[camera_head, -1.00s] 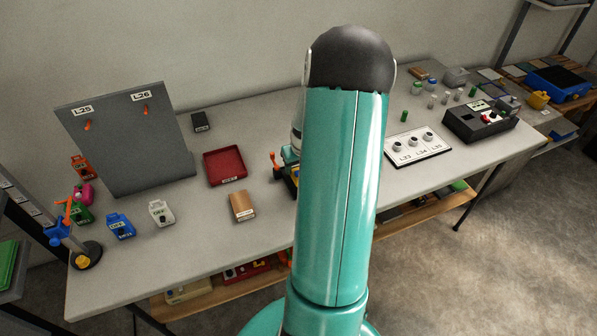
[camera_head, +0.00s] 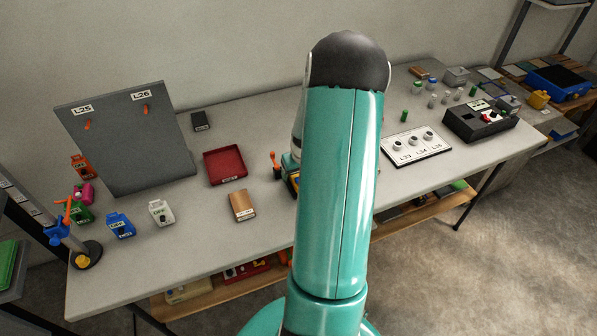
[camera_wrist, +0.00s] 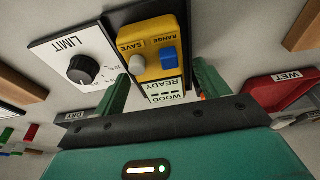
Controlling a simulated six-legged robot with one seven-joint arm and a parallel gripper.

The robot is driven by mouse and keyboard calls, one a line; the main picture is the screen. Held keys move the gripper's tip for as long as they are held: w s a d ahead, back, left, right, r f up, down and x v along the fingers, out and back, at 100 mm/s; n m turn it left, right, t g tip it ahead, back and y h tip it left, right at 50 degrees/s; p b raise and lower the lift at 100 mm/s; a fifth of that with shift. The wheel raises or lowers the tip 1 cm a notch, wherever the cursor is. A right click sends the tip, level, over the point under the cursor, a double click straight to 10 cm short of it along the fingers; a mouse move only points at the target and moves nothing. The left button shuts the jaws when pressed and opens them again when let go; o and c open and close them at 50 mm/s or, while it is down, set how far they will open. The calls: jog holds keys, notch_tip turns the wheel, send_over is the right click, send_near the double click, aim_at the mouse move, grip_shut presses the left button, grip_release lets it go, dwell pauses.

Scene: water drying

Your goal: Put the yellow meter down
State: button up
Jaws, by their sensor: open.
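The yellow meter (camera_wrist: 148,32) is close in the wrist view, with a blue button, a pale knob and a white face reading READY and WOOD. My gripper (camera_wrist: 163,88) is open, with one green finger on each side of the meter's near end. I cannot tell whether either finger touches it.
A white LIMIT dial box (camera_wrist: 80,65) stands left of the meter in the wrist view. A red WET tray (camera_wrist: 280,88) is at right, a DRY tray (camera_wrist: 75,117) at left. In the head view a wood block (camera_head: 242,206) and red tray (camera_head: 225,166) lie left of my arm.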

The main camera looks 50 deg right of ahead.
jog(key=v, duration=1.2)
jog(key=w+a+r+n, duration=0.2)
jog(key=a+r, duration=0.4)
jog(key=a, duration=0.4)
jog(key=w+a+r+n, duration=0.1)
jog(key=w+a+r, duration=0.2)
jog(key=a+r, duration=0.45)
jog(key=s+a+r+n+t, duration=0.1)
jog(key=s+a+r, duration=0.1)
jog(key=a, duration=0.5)
jog(key=s+a+r+n+t+y, duration=0.1)
jog(key=s+a+r, duration=0.1)
jog(key=s+a, duration=0.2)
jog(key=s+a+r+n+t, duration=0.1)
jog(key=s+a, duration=0.3)
jog(key=a, duration=0.7)
jog(key=shift+r+y, duration=0.3)
jog(key=shift+r, duration=0.1)
jog(key=shift+a, duration=0.1)
jog(key=c, duration=0.8)
